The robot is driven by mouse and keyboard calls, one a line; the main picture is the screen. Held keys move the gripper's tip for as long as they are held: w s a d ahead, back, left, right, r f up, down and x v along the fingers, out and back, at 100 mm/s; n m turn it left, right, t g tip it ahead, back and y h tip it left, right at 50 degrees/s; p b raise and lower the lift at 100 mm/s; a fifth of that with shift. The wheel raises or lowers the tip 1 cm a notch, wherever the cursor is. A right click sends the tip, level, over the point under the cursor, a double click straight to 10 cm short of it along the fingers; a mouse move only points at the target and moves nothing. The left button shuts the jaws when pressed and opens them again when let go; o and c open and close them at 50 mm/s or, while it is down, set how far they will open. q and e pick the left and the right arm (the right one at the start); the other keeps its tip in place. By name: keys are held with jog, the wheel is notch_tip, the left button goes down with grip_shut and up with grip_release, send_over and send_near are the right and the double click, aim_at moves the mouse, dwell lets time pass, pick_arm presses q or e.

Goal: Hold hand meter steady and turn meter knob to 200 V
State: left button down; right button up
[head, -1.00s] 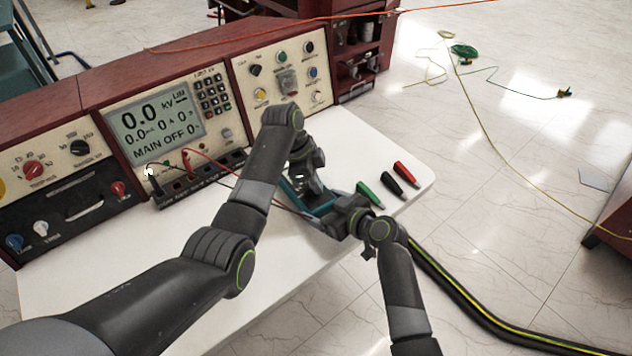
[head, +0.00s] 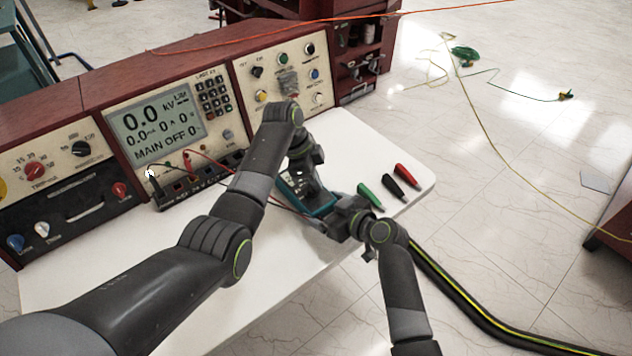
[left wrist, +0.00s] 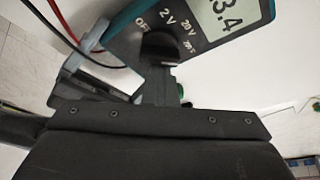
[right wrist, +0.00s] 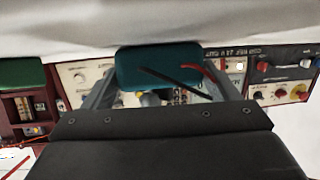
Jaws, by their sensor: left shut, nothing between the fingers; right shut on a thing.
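The teal hand meter (head: 322,209) is held just above the white table in the head view. My right gripper (right wrist: 158,78) is shut on the meter's lower end (right wrist: 150,60), where a red and a black lead come out. My left gripper (head: 306,190) is over the meter's face. In the left wrist view the dark round knob (left wrist: 160,44) is at the tips of my left gripper (left wrist: 158,72), which is shut with nothing between its fingers. I cannot tell whether they touch. The labels OFF, 2 V, 20 V and 200 V ring the knob. The screen (left wrist: 228,15) partly shows 3.4.
A test console (head: 150,125) with a display, knobs and keypad stands along the table's back. Green, black and red probes or clips (head: 405,174) lie right of the meter on the table (head: 270,275). The table's front is mostly clear.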

pick_arm(q)
jog(key=shift+d, duration=0.4)
jog(key=d, duration=0.1)
jog(key=s+d, duration=0.1)
jog(key=d, duration=0.1)
jog(key=shift+d, duration=0.1)
jog(key=v, duration=1)
jog(key=shift+w, duration=0.3)
pick_arm(e)
jog(key=o, duration=1.2)
jog(key=shift+s+d, duration=0.1)
jog(key=shift+d, duration=0.05)
